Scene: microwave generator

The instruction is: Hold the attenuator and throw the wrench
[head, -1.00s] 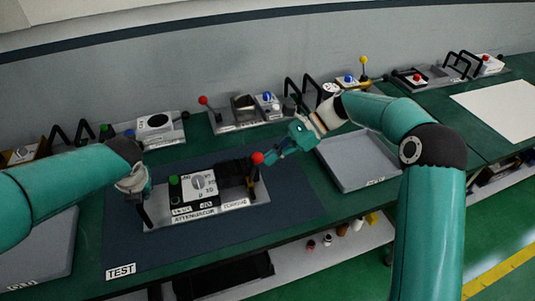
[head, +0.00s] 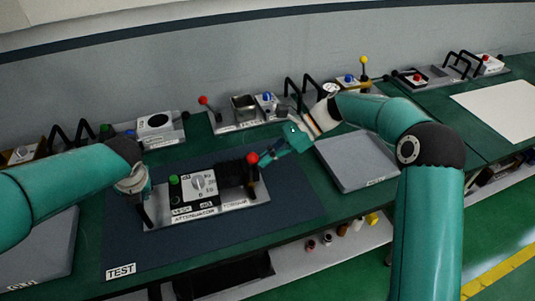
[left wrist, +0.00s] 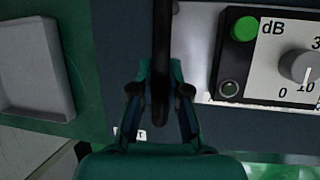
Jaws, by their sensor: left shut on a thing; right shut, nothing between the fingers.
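The attenuator (head: 206,188) sits on a grey plate on the dark blue mat, with a green button, a dial and labels. Its left black handle (left wrist: 162,50) is between the fingers of my left gripper (left wrist: 160,95), which is shut on it. In the head view my left gripper (head: 143,192) is at the plate's left end, its fingers partly hidden. A lever with a red ball (head: 252,158) stands at the plate's right end, beside a black cylindrical part (head: 231,174). I take this lever for the wrench. My right gripper (head: 262,161) is shut and empty, its fingertips at the ball's right side; contact is unclear.
A grey tray (head: 368,178) lies right of the mat, and another (head: 45,262) lies at the lower left. Several other devices with handles and knobs line the back of the bench. The mat (head: 290,207) is clear in front and right of the attenuator.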

